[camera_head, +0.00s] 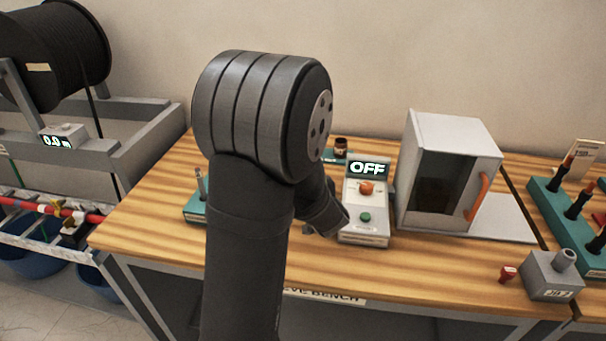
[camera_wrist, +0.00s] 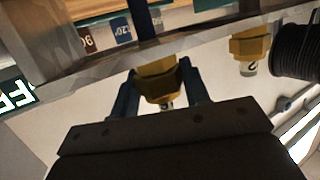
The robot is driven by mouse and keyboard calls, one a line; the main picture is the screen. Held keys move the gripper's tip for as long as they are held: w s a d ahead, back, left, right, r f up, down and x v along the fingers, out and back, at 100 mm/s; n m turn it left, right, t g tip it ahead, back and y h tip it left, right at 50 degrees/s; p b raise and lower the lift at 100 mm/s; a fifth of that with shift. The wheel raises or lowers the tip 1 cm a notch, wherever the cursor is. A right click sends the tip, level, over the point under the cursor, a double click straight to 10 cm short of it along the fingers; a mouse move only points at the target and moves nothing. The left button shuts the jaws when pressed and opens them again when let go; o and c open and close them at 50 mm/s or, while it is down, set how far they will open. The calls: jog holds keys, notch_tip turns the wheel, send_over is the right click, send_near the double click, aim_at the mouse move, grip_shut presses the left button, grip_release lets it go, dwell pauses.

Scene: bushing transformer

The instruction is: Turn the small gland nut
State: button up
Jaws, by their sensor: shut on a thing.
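In the wrist view, a brass gland nut (camera_wrist: 158,86) hangs below the edge of a grey box. A dark cable or rod enters it from above, and a pale numbered tip shows at its lower end. My gripper (camera_wrist: 159,74) has one blue finger on each side of this nut and is shut on it. A second brass gland nut (camera_wrist: 250,48) sits to the right on the same grey edge, apart from my fingers. I cannot tell from size which nut is the smaller.
A control box with an OFF display (camera_head: 366,168) stands on the wooden bench, right of my arm. A white oven-like cabinet (camera_head: 455,140) is beside it. A grey junction box (camera_head: 553,277) sits at the bench's front right. A cable drum (camera_head: 55,55) stands at the left.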

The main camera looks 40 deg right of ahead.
jog(key=shift+r+y, duration=0.1)
jog(key=shift+y, duration=0.2)
jog(key=shift+n+t+y, duration=0.3)
jog(key=shift+n+y, duration=0.8)
jog(key=o, duration=1.8)
jog(key=shift+v, duration=3)
